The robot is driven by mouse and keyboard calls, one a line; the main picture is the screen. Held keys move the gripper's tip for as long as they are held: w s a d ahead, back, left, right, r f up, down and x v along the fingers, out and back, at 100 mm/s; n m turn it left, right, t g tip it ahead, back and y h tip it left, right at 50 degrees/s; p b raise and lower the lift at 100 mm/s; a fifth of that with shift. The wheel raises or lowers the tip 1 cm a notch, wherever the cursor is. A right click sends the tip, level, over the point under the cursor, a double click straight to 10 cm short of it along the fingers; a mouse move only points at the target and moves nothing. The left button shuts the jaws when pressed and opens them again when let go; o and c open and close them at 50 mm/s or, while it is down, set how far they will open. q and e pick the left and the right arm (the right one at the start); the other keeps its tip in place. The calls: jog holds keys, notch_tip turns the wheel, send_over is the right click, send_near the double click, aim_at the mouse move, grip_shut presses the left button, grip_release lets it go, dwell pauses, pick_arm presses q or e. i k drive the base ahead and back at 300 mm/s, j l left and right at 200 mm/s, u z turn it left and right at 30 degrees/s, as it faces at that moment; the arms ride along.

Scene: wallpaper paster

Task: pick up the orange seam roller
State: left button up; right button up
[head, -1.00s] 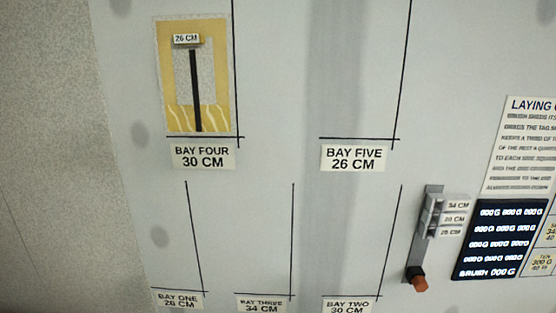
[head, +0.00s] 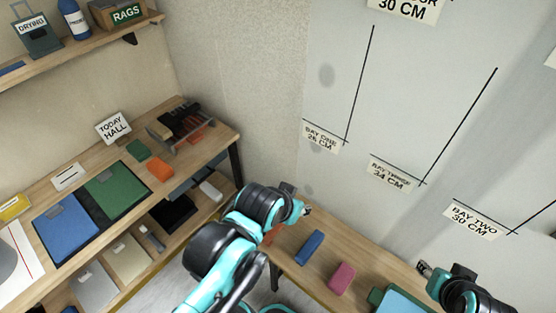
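I cannot make out a seam roller for sure. Orange items (head: 194,136) show in the tool rack on the left bench, and an orange block (head: 160,169) lies in front of it. Another orange patch (head: 273,234) shows beside my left arm, partly hidden by it. My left gripper (head: 304,209) is over the back end of the low bench by the wall, its fingers small and unclear. My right gripper (head: 424,268) is at the lower right, near the wall above the bench; its fingers are also unclear.
The low bench (head: 377,260) holds a blue block (head: 310,247), a pink block (head: 342,278) and a green-edged tray (head: 378,296). The left bench (head: 213,146) carries a green block (head: 138,150) and blue and green folders. A shelf (head: 80,51) hangs above it.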

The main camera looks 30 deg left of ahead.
aim_at(270, 235)
jog(key=u, duration=1.05)
